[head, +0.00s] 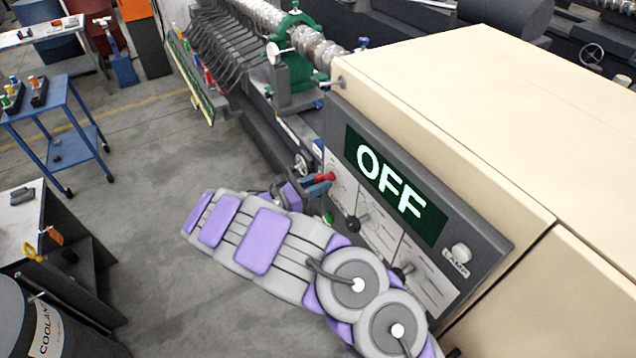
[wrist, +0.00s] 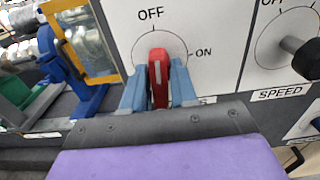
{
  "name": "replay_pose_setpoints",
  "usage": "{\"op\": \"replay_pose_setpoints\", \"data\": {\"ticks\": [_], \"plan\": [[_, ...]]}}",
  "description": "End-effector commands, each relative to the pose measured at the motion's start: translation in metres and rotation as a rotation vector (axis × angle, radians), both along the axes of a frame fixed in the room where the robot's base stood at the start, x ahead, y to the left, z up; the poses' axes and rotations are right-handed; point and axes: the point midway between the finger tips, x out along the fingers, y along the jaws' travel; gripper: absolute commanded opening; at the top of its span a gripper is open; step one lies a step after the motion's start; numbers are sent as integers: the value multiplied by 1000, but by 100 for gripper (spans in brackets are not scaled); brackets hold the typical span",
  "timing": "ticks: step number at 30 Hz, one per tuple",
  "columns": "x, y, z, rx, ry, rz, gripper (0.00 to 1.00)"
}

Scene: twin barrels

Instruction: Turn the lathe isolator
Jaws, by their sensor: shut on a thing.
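The lathe isolator is a red knob (wrist: 158,68) on a white dial plate marked OFF at the top and ON at the right. In the wrist view the knob stands nearly upright, towards OFF. My gripper (wrist: 159,88) has its two blue fingers on either side of the knob, shut on it. In the head view the red knob (head: 325,177) shows at the left edge of the lathe's control panel, with my gripper (head: 312,188) at it. The green display (head: 395,188) on the panel reads OFF. My arm hides part of the lower panel.
A black speed knob (wrist: 302,55) sits right of the isolator. A lamp button (head: 460,253) is at the panel's right. A blue trolley (head: 62,115), a dark bench (head: 50,230) and a coolant drum (head: 40,320) stand at the left. Open floor lies between them and the lathe.

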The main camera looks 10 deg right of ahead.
Motion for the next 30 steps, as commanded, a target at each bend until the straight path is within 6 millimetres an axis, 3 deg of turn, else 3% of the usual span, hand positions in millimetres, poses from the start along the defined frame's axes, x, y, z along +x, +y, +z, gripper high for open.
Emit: {"op": "replay_pose_setpoints", "data": {"ticks": [4,5,9,20,23,30], "plan": [[3,2,4,-5,-8,9,0],[3,2,4,-5,-8,9,28],[2,2,4,-3,-5,7,42],[-1,6,2,-1,-3,6,43],[-5,18,1,-1,-4,5,43],[-20,68,-1,-1,-4,8,43]]}}
